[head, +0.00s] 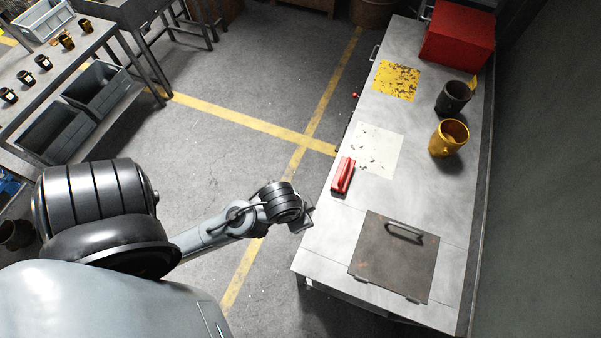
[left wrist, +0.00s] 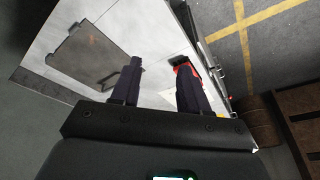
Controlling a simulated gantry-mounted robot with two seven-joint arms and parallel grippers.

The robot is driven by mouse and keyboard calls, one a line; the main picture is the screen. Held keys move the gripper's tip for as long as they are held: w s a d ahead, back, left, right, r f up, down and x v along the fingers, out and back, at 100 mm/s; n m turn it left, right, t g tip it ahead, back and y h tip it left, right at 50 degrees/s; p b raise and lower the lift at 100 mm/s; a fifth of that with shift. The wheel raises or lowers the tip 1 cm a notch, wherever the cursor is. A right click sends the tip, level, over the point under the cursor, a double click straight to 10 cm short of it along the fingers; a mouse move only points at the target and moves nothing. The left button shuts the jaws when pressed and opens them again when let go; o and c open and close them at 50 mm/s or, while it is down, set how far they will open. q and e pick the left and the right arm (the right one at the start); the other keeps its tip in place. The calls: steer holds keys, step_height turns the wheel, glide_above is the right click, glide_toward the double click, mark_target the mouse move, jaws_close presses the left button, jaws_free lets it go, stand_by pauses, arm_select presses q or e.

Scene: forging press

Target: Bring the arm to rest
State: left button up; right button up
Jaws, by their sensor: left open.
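My left arm reaches in from the left in the head view. Its gripper (head: 303,220) hangs beside the left edge of the grey workbench (head: 320,245), mostly hidden behind the wrist. In the left wrist view the two dark fingers of my left gripper (left wrist: 161,75) stand apart with nothing held between them. The bench top lies beyond them. My right gripper is in neither view.
A dark plate with a handle (head: 385,268) and a red block-like tool (head: 343,176) lie on the bench near my gripper. Farther back are a yellow mug (head: 444,142), a dark mug (head: 449,101) and a red box (head: 458,38). Floor left of the bench is clear.

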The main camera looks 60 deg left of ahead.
arm_select(q)
steer(key=shift+s+d+r+m, duration=0.3)
steer(key=shift+s+d+r, duration=0.2)
steer(key=shift+s+d, duration=0.2)
steer(key=shift+r, duration=0.1)
step_height(320, 180, up, 9)
steer(key=p, duration=0.9)
steer(key=shift+r+p, duration=0.15)
steer(key=shift+p, duration=0.15)
